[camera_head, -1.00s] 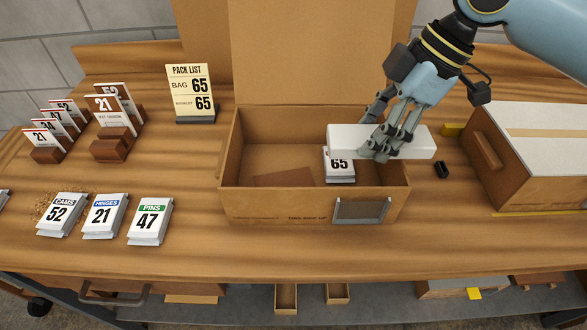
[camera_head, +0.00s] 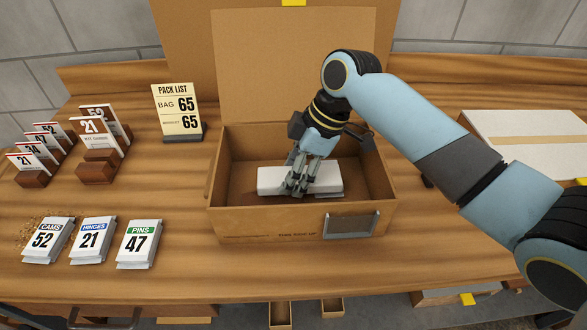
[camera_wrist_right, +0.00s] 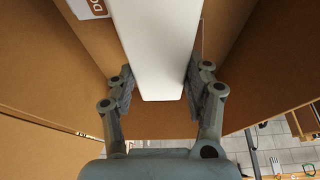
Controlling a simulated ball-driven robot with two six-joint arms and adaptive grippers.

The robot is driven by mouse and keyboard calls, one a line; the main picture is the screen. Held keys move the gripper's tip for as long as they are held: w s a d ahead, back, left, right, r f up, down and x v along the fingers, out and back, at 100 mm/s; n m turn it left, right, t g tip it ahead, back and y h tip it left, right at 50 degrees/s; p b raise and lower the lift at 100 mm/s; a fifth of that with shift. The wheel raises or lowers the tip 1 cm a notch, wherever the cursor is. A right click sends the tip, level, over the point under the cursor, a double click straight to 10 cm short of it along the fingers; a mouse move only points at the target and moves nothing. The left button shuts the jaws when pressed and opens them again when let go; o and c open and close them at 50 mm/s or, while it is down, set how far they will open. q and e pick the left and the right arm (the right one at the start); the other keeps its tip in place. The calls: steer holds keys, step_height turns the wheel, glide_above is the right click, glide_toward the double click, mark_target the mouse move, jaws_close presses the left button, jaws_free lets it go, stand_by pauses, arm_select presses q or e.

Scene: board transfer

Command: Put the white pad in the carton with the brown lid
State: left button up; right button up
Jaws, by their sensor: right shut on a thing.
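The white pad (camera_head: 270,180) is a long white block inside the open brown carton (camera_head: 260,222). My right gripper (camera_head: 300,188) is shut on the pad, with its fingers reaching down into the carton. In the right wrist view the pad (camera_wrist_right: 160,50) lies between the two fingers (camera_wrist_right: 158,88). The carton's brown lid (camera_head: 290,70) stands open at the back. Whether the pad touches the carton floor I cannot tell. The bag marked 65 is mostly hidden beneath the pad and gripper. My left gripper is not in view.
A pack list sign (camera_head: 176,108) stands left of the carton. Bags marked 52 (camera_head: 47,240), 21 (camera_head: 92,240) and 47 (camera_head: 138,244) lie at the front left. Numbered cards in brown holders (camera_head: 98,150) stand behind them. A white-topped box (camera_head: 530,135) is at the right.

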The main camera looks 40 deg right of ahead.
mark_target(318, 174)
steer(key=shift+f, duration=0.2)
steer(key=shift+f, duration=0.25)
steer(key=o, duration=0.9)
steer(key=shift+o, duration=0.2)
steer(key=shift+r, duration=0.1)
steer(key=shift+r, duration=0.35)
steer(key=v, duration=1.2)
steer(key=shift+b, duration=0.35)
steer(key=shift+s, duration=0.1)
